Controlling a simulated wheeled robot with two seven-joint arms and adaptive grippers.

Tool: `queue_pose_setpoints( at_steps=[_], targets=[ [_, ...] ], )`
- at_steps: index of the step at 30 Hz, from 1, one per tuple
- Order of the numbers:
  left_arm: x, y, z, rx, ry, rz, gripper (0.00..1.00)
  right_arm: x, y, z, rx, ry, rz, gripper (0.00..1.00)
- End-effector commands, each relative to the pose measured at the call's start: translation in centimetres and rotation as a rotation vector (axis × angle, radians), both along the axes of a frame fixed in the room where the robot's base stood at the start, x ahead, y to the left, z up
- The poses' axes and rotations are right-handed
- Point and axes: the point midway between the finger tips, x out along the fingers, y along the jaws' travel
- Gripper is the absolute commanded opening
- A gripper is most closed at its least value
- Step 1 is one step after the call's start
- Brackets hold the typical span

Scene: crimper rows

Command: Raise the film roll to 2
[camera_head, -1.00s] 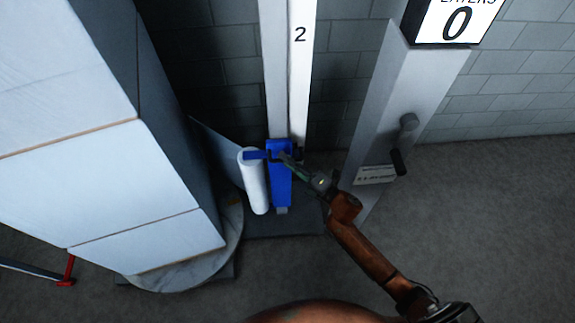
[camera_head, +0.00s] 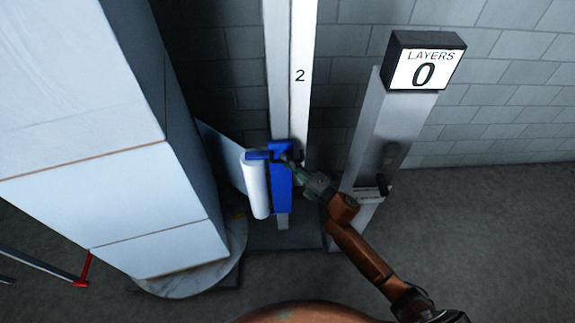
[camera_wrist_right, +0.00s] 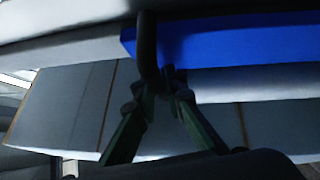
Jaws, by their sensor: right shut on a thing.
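The white film roll (camera_head: 257,188) stands upright on the left side of a blue carriage (camera_head: 281,190), with a sheet of film (camera_head: 219,150) running from it toward the pallet load. The carriage sits on a pale upright mast (camera_head: 278,60), below the black mark 2 (camera_head: 300,76). My right gripper (camera_head: 289,160) is at the carriage's upper right. In the right wrist view its fingers (camera_wrist_right: 163,88) are shut on a dark handle (camera_wrist_right: 147,50) beside the blue carriage (camera_wrist_right: 235,42). My left gripper is not in view.
A tall pale wrapped load (camera_head: 95,100) stands on a round turntable (camera_head: 190,283) at the left. A grey post (camera_head: 385,130) with a LAYERS counter reading 0 (camera_head: 424,72) stands at the right. A red-ended bar (camera_head: 83,270) is lower left. Floor at right is clear.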

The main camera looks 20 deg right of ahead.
Motion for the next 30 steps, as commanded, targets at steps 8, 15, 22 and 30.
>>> queue_pose_setpoints(
  at_steps=[8,15,22,30],
  targets=[
    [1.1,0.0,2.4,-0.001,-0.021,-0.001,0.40,0.0,0.0,3.6,0.000,-0.006,0.000,0.00],
    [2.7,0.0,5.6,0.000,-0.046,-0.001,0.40,0.0,0.0,8.1,0.000,-0.009,0.001,0.00],
    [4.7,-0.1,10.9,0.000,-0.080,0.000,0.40,0.0,0.0,15.0,-0.001,-0.011,0.000,0.00],
    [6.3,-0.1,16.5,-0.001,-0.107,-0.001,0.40,0.0,0.0,22.3,-0.001,-0.007,0.000,0.00]
  ],
)
